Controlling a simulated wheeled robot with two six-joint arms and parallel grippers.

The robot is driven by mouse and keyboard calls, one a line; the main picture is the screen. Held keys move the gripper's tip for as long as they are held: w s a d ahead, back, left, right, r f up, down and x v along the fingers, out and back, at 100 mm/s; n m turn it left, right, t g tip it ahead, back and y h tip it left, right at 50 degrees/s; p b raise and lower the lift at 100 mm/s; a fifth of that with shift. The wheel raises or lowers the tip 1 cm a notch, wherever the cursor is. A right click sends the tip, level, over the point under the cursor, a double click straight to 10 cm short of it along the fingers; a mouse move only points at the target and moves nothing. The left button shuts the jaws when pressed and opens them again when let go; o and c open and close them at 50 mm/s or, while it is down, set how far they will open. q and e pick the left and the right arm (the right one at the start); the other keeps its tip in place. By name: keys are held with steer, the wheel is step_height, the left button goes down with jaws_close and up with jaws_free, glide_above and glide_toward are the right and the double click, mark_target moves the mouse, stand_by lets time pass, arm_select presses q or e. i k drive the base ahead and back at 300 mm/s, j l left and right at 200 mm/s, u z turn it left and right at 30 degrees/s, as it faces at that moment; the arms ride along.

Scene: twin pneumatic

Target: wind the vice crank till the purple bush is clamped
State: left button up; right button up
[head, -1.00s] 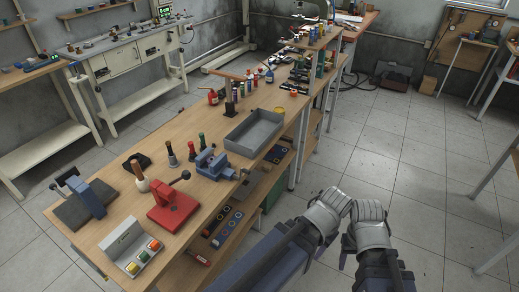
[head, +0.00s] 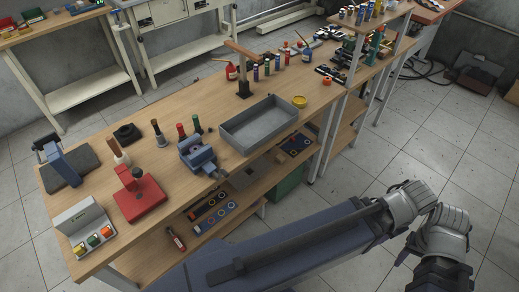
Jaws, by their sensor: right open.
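The blue vice (head: 198,153) stands at the front edge of the bench. Its dark crank (head: 219,175) sticks out at the front, over the edge. I cannot make out the purple bush in or near the jaws, so I cannot tell how it sits there. My right arm (head: 300,240) crosses the bottom of the view to grey joints at the lower right. My right gripper (head: 440,272) is open, low at the right and well apart from the vice; its fingers are hard to make out. My left gripper is not in view.
A grey tray (head: 259,133) stands just right of the vice. Several upright handled tools (head: 181,132) stand behind it. A red press (head: 138,195) and a button box (head: 88,230) are to the left. A lower shelf (head: 205,225) holds parts. Floor in front is clear.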

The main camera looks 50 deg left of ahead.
mark_target(222, 171)
steer(key=i+l+u, duration=0.2)
steer(key=i, duration=0.8)
steer(key=i+u, duration=0.3)
steer(key=u, duration=0.15)
steer(key=i+l+u, duration=0.1)
steer(key=i+u, duration=0.15)
steer(key=u, duration=0.15)
steer(key=i+l+u, duration=0.1)
steer(key=u, duration=0.4)
steer(key=i+l+u, duration=0.15)
steer(key=u, duration=0.3)
steer(key=i+l+u, duration=0.1)
steer(key=u, duration=0.4)
steer(key=l+u, duration=0.25)
steer(key=u, duration=0.2)
steer(key=i+l+u, duration=0.1)
steer(key=l+u, duration=0.15)
steer(key=u, duration=0.25)
steer(key=l+u, duration=0.25)
steer(key=u, duration=0.2)
steer(key=l+u, duration=0.3)
steer(key=u, duration=0.2)
steer(key=l+u, duration=0.3)
steer(key=u, duration=0.15)
